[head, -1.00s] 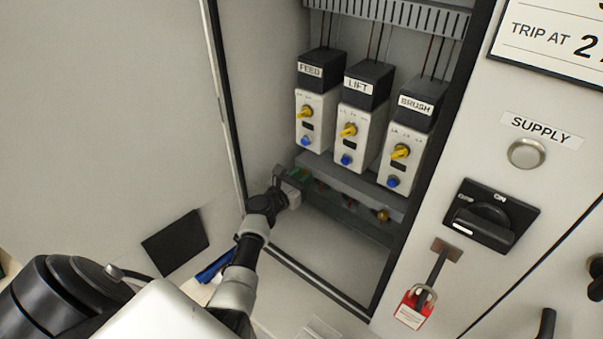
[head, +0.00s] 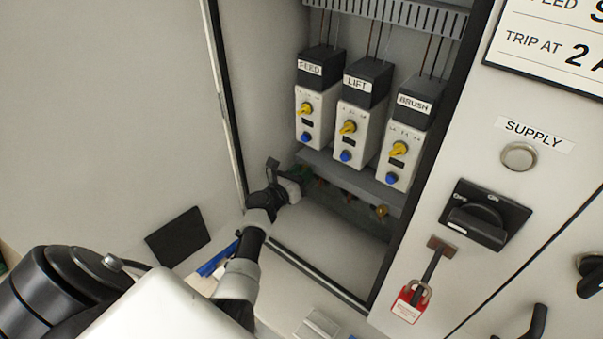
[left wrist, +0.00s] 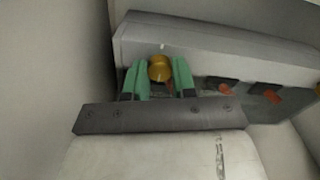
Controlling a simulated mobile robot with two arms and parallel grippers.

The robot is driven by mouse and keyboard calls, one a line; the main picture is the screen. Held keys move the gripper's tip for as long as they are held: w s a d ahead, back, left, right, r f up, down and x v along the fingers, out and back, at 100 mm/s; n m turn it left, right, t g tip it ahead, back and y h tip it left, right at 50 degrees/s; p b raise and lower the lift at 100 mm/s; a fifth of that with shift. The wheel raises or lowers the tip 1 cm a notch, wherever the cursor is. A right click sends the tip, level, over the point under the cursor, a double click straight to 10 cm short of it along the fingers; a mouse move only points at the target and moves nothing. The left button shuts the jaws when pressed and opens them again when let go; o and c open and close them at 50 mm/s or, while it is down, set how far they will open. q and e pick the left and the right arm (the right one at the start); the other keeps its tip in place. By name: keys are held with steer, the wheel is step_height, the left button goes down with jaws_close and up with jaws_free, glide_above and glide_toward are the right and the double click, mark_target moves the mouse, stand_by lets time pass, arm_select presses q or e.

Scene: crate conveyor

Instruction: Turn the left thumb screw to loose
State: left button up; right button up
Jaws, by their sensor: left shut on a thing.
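The left thumb screw is a round brass-yellow knob (left wrist: 159,69) below the grey ledge in the left wrist view. The green fingers of my left gripper (head: 304,175) stand on either side of it and are shut on it. In the head view the gripper hides this screw. Another brass thumb screw (head: 382,211) shows farther right on the same dark strip, apart from the gripper. How far the left screw is turned cannot be told. My right gripper is not in view.
Three modules, FEED (head: 316,100), LIFT (head: 360,115) and BRUSH (head: 407,130), stand above the grey ledge (head: 350,178). The cabinet's side wall is close left of my gripper. A rotary switch (head: 486,214) and red padlock (head: 411,300) are on the right panel. The cabinet floor is clear.

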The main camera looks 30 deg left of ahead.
arm_select(q)
steer(key=o, duration=0.9)
steer(key=s, duration=0.7)
steer(key=s+b, duration=0.1)
steer(key=s, duration=0.2)
steer(key=shift+s+a, duration=0.4)
